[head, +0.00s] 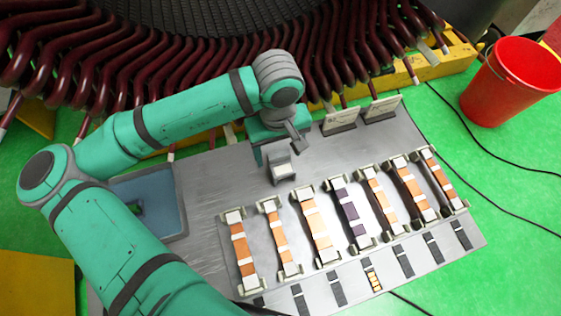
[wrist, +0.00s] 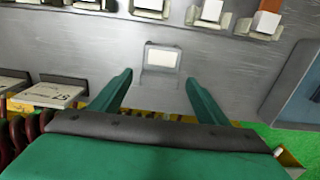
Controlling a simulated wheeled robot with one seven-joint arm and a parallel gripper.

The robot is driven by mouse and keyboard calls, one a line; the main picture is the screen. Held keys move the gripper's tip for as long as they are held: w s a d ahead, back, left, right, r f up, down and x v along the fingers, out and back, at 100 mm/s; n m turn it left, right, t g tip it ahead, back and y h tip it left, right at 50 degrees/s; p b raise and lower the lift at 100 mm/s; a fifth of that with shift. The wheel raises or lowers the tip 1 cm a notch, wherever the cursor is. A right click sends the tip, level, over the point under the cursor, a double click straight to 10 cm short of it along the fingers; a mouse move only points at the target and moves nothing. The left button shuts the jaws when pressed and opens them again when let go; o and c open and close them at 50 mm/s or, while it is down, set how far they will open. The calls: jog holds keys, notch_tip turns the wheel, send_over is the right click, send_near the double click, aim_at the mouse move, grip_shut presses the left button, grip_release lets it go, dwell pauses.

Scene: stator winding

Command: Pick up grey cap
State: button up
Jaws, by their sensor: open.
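The grey cap (head: 281,167) stands on the grey metal table just below my gripper in the head view. It is a small grey piece with a pale, whitish face. In the wrist view the cap (wrist: 161,62) lies beyond my fingertips, roughly centred between them. My gripper (wrist: 160,82) has its two green fingers spread wide with nothing between them. In the head view my gripper (head: 275,150) is partly hidden by its own wrist, and its fingers are hard to make out.
A row of several orange-and-white bars (head: 317,227), one dark purple, lies on the grey table (head: 205,190) to the right. Two white plates (head: 340,121) stand near the back edge. Dark red coil ends (head: 190,70) loom behind. A blue tray (head: 165,200) sits left; a red bucket (head: 515,80) stands right.

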aim_at(279, 161)
jog(key=shift+f, duration=2.6)
jog(key=c, duration=1.2)
